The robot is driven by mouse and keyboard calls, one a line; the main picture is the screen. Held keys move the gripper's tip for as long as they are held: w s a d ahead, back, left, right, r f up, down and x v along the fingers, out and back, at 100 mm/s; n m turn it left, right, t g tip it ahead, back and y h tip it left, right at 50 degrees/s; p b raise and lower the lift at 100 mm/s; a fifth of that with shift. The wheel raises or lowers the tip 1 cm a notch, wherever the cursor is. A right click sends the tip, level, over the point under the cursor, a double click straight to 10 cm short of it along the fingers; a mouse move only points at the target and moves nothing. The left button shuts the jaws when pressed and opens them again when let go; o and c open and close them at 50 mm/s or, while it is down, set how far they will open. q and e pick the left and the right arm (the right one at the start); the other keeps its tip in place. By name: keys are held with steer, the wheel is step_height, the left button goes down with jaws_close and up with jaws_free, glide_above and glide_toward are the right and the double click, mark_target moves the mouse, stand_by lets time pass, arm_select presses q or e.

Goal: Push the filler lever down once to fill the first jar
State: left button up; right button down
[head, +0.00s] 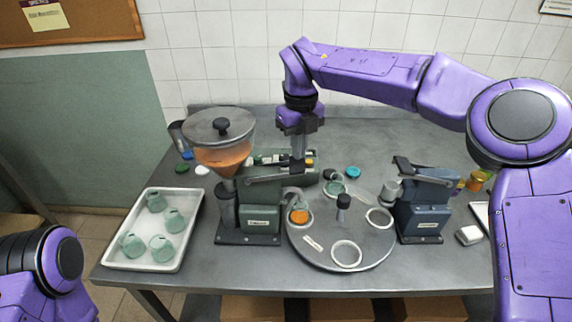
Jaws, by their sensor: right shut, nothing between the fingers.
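The filler (262,217) is a green machine left of centre, with a clear hopper (222,152) of orange filling. Its lever (275,177) is a dark bar reaching right from the machine, roughly level. My right gripper (298,168) is shut and empty, pointing down at the lever's right part; I cannot tell whether it touches. A jar (300,216) with orange inside stands on the left of the round turntable (320,257), below the lever's end.
A white tray (190,233) with several green jars (162,247) lies left. A blue machine (421,211) stands right of the turntable. Two turntable rings (346,254) look empty. Coloured lids lie behind, including a blue one (352,172). A small white block (468,236) lies right.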

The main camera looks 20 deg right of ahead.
step_height(320, 180, up, 5)
steer(key=p, duration=0.5)
steer(key=shift+r, duration=0.15)
steer(key=shift+f, duration=0.2)
